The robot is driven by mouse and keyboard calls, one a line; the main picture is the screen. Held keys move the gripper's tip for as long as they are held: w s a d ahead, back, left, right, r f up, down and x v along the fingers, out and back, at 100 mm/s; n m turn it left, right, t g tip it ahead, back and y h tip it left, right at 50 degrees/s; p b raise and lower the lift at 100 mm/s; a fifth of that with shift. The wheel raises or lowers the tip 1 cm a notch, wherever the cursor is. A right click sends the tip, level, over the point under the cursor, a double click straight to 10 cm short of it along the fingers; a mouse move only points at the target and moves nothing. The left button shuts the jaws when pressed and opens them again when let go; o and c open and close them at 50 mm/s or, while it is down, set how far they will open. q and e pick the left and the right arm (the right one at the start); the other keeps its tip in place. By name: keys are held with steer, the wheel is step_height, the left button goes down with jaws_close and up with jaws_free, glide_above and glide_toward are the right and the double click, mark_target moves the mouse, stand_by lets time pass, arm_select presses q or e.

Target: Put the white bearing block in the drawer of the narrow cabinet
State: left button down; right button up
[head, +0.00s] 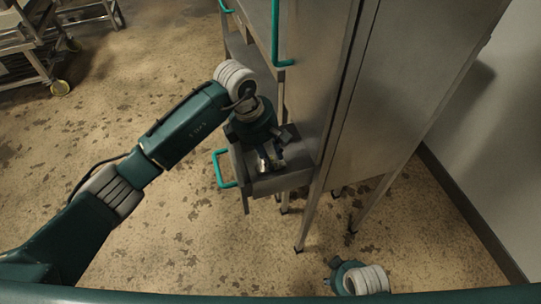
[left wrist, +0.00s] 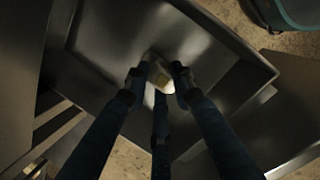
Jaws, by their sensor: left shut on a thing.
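The narrow cabinet (head: 312,75) is a tall steel unit on legs. Its drawer (head: 282,182), with a teal handle (head: 219,168), stands pulled out. My left gripper (head: 270,160) reaches down into the drawer opening from above. In the left wrist view, its fingers (left wrist: 160,82) are closed on the white bearing block (left wrist: 162,70), a small pale piece with a yellowish face. The block is over the drawer's floor (left wrist: 105,40); I cannot tell whether it touches it.
Another teal handle (head: 276,35) is on the cabinet above the drawer. A wall (head: 490,120) stands to the right. A wheeled steel cart (head: 30,50) is at the top left. The speckled floor (head: 180,240) left of the cabinet is clear.

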mark_target(260, 167)
steer(key=shift+r, duration=0.1)
arm_select(q)
steer(key=shift+f, duration=0.1)
steer(key=c, duration=1.7)
jaws_free()
steer(key=shift+c, duration=0.2)
steer(key=shift+o, duration=1.4)
arm_select(e)
steer(key=shift+s, duration=0.1)
steer(key=shift+r, duration=0.15)
arm_select(q)
steer(key=p+v, duration=0.1)
steer(key=v, duration=1.1)
arm_select(e)
steer(key=f, duration=0.2)
steer(key=s+f, duration=0.1)
steer(key=f, duration=0.1)
steer(key=shift+s+d+f, duration=0.1)
steer(key=shift+s+d, duration=0.05)
